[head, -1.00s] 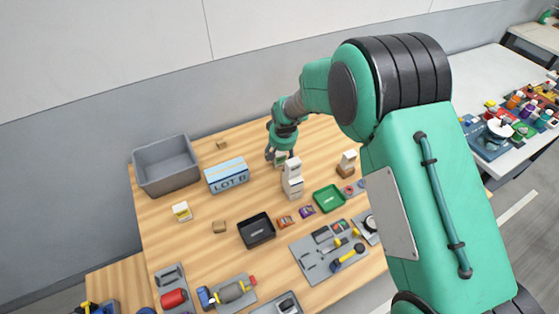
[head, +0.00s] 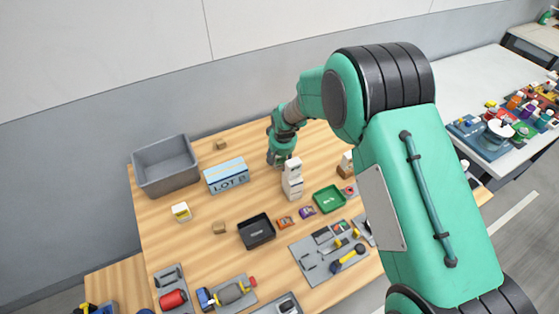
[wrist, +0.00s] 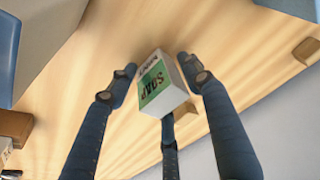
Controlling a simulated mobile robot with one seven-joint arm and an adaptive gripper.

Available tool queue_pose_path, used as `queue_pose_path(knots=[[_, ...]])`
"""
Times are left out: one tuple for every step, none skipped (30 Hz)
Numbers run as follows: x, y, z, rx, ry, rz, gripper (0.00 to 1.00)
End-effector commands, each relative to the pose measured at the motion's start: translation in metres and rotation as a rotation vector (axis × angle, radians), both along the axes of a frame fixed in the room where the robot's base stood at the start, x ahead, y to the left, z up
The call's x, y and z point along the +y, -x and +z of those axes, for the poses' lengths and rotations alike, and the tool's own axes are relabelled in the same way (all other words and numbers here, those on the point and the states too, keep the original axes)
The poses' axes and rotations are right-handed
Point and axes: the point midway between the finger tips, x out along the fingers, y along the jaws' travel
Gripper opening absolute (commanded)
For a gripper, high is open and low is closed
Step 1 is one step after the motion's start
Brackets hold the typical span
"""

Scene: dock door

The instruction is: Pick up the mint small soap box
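The soap box (wrist: 158,86), white with a mint-green panel reading SOAP, shows in the middle of the wrist view. My gripper (wrist: 155,72) is open around it, with one finger left of the box, one right and one on the near side. A gap shows between the left finger and the box. In the head view my gripper (head: 278,159) is low over the back of the table, just behind the white stacked boxes (head: 292,180). The soap box cannot be made out there.
A blue box marked LOT B (head: 227,177) and a grey bin (head: 165,166) stand to the left. A black tray (head: 257,231) and a green tray (head: 329,198) lie nearer. A small brown block (head: 221,145) is at the back, with bare wood around it.

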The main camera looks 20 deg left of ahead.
Motion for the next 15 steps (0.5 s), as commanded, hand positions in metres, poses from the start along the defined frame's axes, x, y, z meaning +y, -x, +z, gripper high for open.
queue_pose_path(knots=[[0.0000, 0.0000, 0.0000, 0.000, 0.000, 0.000, 0.34], [-0.0001, 0.0001, 0.0000, 0.000, 0.000, 0.000, 0.28], [0.0000, 0.0001, -0.0001, 0.000, 0.000, 0.000, 0.20], [-0.0001, 0.0001, -0.0002, 0.000, 0.000, 0.000, 0.15], [-0.0001, 0.0001, -0.0002, 0.000, 0.000, 0.000, 0.09], [-0.0001, 0.0002, -0.0003, 0.000, 0.000, 0.000, 0.01], [-0.0001, 0.0002, -0.0004, 0.001, 0.001, 0.000, 0.00], [-0.0001, 0.0002, -0.0004, 0.001, 0.001, 0.000, 0.00], [0.0000, 0.0000, -0.0002, 0.000, 0.000, 0.000, 0.00], [0.0000, 0.0000, -0.0002, 0.000, 0.000, 0.000, 0.00], [-0.0001, 0.0001, -0.0003, 0.000, 0.000, 0.000, 0.00], [-0.0001, 0.0001, -0.0003, 0.000, 0.000, 0.000, 0.00], [-0.0001, 0.0002, -0.0004, 0.000, 0.000, 0.000, 0.00], [-0.0001, 0.0002, -0.0004, 0.000, 0.000, 0.000, 0.00], [-0.0001, 0.0002, -0.0001, 0.000, 0.000, 0.000, 0.00]])
